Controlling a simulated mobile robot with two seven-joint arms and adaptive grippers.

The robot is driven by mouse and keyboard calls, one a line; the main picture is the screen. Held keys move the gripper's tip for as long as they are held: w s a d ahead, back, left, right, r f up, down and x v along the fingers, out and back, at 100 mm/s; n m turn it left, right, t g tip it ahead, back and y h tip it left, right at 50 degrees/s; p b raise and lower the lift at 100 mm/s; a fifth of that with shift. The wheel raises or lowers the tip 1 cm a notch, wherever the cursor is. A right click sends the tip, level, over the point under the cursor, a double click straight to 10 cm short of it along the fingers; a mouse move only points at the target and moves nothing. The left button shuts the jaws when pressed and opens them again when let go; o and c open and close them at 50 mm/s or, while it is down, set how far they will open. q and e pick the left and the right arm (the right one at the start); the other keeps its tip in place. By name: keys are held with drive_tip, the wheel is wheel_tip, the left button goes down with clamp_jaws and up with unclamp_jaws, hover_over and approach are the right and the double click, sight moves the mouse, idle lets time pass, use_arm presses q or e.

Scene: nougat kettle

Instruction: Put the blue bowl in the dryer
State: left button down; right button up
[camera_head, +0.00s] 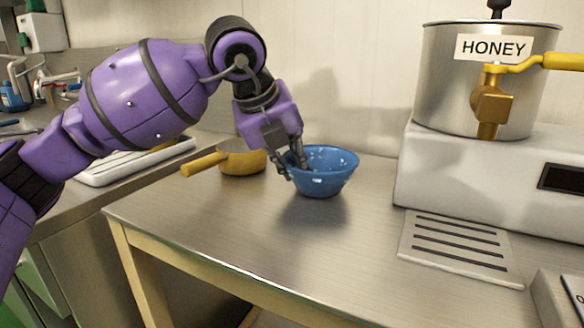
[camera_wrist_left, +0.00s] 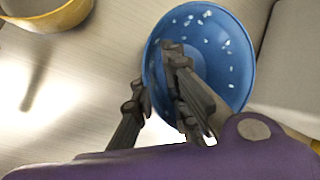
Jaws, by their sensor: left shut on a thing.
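The blue bowl (camera_head: 325,180) with white flecks is at the middle of the steel table, open side up. My left gripper (camera_head: 295,170) is shut on its left rim, with one finger inside the bowl and one outside. In the left wrist view the bowl (camera_wrist_left: 235,65) fills the upper middle, and the fingers of my left gripper (camera_wrist_left: 160,90) straddle its rim. I cannot tell whether the bowl touches the table. A white rack or tray (camera_head: 100,179), perhaps the dryer, lies on the left counter, partly hidden by my left arm. My right gripper is out of view.
A yellow pan (camera_head: 240,160) stands left of the bowl, its handle pointing left. A pot labelled HONEY (camera_head: 475,85) with a tap sits on a white machine (camera_head: 480,180) at right, above a slotted drip plate (camera_head: 458,245). The table's front is clear.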

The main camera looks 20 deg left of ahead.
use_arm(q)
drive_tip(key=c, duration=1.7)
unclamp_jaws()
drive_tip(key=shift+f, duration=0.1)
